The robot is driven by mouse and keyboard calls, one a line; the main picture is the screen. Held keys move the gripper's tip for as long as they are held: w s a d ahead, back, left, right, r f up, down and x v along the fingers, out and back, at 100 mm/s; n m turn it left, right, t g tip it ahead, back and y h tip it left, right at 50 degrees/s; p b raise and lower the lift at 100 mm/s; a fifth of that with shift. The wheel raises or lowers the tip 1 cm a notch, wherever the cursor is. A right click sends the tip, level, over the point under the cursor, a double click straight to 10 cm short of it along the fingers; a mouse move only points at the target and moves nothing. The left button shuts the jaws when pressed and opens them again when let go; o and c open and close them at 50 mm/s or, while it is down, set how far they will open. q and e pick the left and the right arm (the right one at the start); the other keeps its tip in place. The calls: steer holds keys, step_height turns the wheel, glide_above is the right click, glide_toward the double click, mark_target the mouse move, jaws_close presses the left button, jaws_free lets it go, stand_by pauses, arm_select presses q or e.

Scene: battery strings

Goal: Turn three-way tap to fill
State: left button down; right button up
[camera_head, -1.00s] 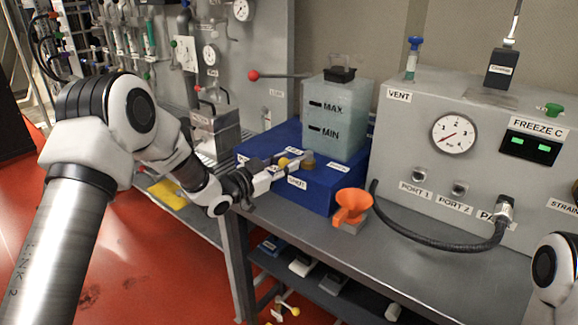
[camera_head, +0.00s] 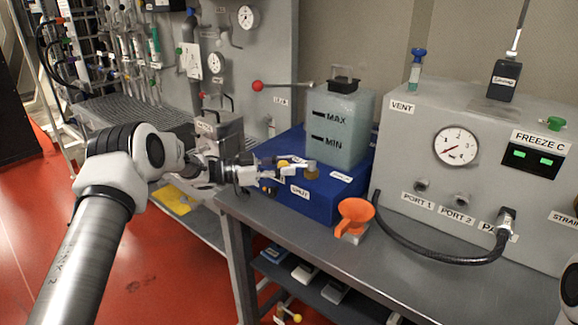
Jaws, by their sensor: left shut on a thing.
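The three-way tap sits on the front of the blue base (camera_head: 328,203), below the translucent tank (camera_head: 341,128) marked MAX and MIN. Its brass body (camera_head: 311,173) shows just beyond my fingertips, with a yellow part (camera_head: 283,163) by the fingers. My left gripper (camera_head: 281,171) reaches in from the left at the tap and is shut on it; the fingers hide much of the handle, so its exact angle cannot be told. Labels on the blue base are mostly too small to read. My right gripper is out of view; only a piece of my right arm shows at the right edge.
A grey panel box (camera_head: 415,150) with a gauge and black hose (camera_head: 425,254) fills the right. A red-knobbed lever (camera_head: 258,86) sticks out behind. Bare bench (camera_head: 300,228) lies in front.

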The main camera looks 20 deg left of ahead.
arm_select(q)
steer(key=shift+r, duration=0.2)
steer(key=c, duration=0.8)
jaws_free()
steer(key=shift+w+f, duration=0.1)
steer(key=shift+a, duration=0.1)
steer(key=v, duration=1.2)
